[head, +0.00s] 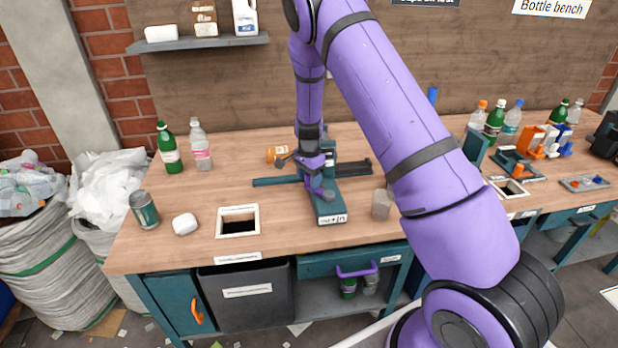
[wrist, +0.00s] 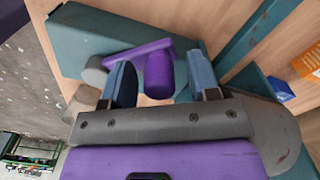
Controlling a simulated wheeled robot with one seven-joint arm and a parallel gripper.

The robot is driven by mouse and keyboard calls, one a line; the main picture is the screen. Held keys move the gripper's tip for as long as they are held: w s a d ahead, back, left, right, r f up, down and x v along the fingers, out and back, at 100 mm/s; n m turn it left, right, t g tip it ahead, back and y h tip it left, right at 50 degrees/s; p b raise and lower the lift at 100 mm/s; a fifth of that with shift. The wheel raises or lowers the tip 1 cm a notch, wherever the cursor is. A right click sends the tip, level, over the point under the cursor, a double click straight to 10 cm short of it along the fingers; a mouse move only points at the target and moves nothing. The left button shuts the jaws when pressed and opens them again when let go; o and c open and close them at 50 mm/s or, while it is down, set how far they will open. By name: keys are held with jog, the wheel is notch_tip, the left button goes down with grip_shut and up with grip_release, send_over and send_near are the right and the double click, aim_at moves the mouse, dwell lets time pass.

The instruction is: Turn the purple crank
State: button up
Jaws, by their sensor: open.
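The purple crank (wrist: 138,53) is in the wrist view, with an upright purple grip (wrist: 158,76) at the end of its arm. It is fixed to a teal bench device (wrist: 85,40), which stands mid-bench in the head view (head: 330,207). My gripper (wrist: 161,80) is open. Its two blue fingers are on either side of the crank's grip, with a visible gap to the left finger; contact on the right is unclear. In the head view my gripper (head: 311,162) is low over the device and partly hides the crank.
Several bottles stand at the right back.

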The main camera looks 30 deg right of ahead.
notch_tip(320, 180, up, 11)
jog(key=shift+f, duration=0.1)
dwell(0.3)
jog(key=c, duration=0.4)
jog(key=shift+s+a+f+n+g+h, duration=0.2)
jog(key=shift+s+a+f+n+g, duration=0.2)
jog(key=shift+s+f+n, duration=0.2)
jog(key=shift+s+a+f+n+g+h, duration=0.2)
jog(key=shift+s+a+f+n+g, duration=0.1)
jog(key=shift+s+a+f+n, duration=0.25)
grip_shut()
jog(key=s+a+f+n+g+h, duration=0.1)
jog(key=s+a+f+n+h, duration=0.15)
jog(key=s+n+h, duration=0.55)
jog(key=s+a+f+n+g+h, duration=0.15)
jog(key=f+n+h, duration=0.25)
jog(key=n, duration=0.8)
jog(key=w+a+f+n+t+h, duration=0.2)
jog(key=a+n+t, duration=0.7)
jog(key=n+t, duration=0.65)
jog(key=w+d, duration=0.2)
jog(key=d, duration=0.2)
jog(key=w+d+n+g, duration=0.1)
jog(key=w+d, duration=0.2)
jog(key=w+d+n, duration=0.1)
jog(key=w+d, duration=0.1)
jog(key=d, duration=0.2)
jog(key=shift+w+d+f+g, duration=0.2)
jog(key=shift+w+d+g, duration=0.15)
jog(key=shift+w+g, duration=0.05)
